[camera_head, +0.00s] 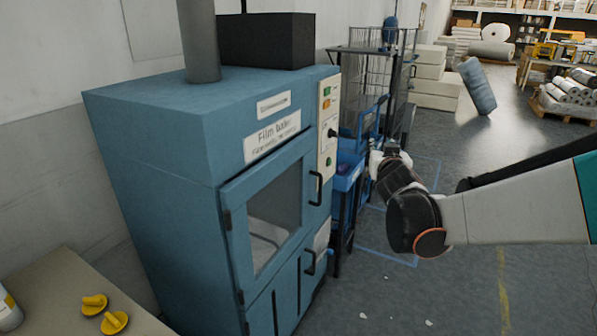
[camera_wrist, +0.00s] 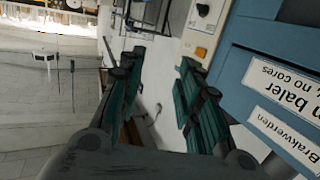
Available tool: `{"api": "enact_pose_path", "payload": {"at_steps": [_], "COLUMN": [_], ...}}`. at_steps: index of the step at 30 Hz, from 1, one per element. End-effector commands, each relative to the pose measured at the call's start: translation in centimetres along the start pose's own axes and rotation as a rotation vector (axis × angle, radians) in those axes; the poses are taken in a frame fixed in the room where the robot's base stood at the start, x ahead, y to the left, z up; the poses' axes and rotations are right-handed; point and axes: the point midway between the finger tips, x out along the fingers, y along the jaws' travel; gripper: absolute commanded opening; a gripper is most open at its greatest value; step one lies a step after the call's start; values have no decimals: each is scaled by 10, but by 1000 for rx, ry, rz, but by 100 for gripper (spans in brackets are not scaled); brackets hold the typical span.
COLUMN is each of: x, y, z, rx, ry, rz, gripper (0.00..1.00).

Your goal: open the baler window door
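The blue film baler (camera_head: 160,130) stands at the left in the head view. Its window door (camera_head: 232,245) has a pane in a blue frame, hinges on its left edge and a black handle (camera_head: 315,188) on its right. The door looks shut or nearly so. My gripper (camera_wrist: 158,70) is open, with its two teal fingers apart and nothing between them. In the head view my gripper (camera_head: 384,150) is small, to the right of the handle and apart from the baler. The wrist view shows the baler's labels (camera_wrist: 285,90) at right, but no door handle.
A control panel (camera_head: 328,125) with buttons and a black knob is on the baler's front, above the handle. A lower door handle (camera_head: 310,262) sits below. Blue bins (camera_head: 347,178) and a wire cage (camera_head: 362,85) stand beyond the baler. The floor (camera_head: 400,300) in front is mostly clear.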

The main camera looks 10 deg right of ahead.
Motion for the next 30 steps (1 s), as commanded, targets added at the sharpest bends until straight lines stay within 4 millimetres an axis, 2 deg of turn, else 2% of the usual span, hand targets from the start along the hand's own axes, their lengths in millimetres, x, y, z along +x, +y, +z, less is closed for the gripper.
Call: {"api": "enact_pose_path", "payload": {"at_steps": [1,3,8,11,15,19,24,27,30], "x": [17,37,77,97,120,135,142,143,143], "y": [-3,-8,-25,-36,-52,-67,-82,-87,-90], "z": [0,3,21,41,80,127,188,216,233], "rx": [-1,0,-1,-4,-11,-18,-26,-28,-30], "ry": [32,77,158,192,216,212,178,156,140], "rz": [-17,-48,-139,-204,-307,-406,-515,-557,-583], "gripper": [32,32,32,32,32,32,32,32,32]}}
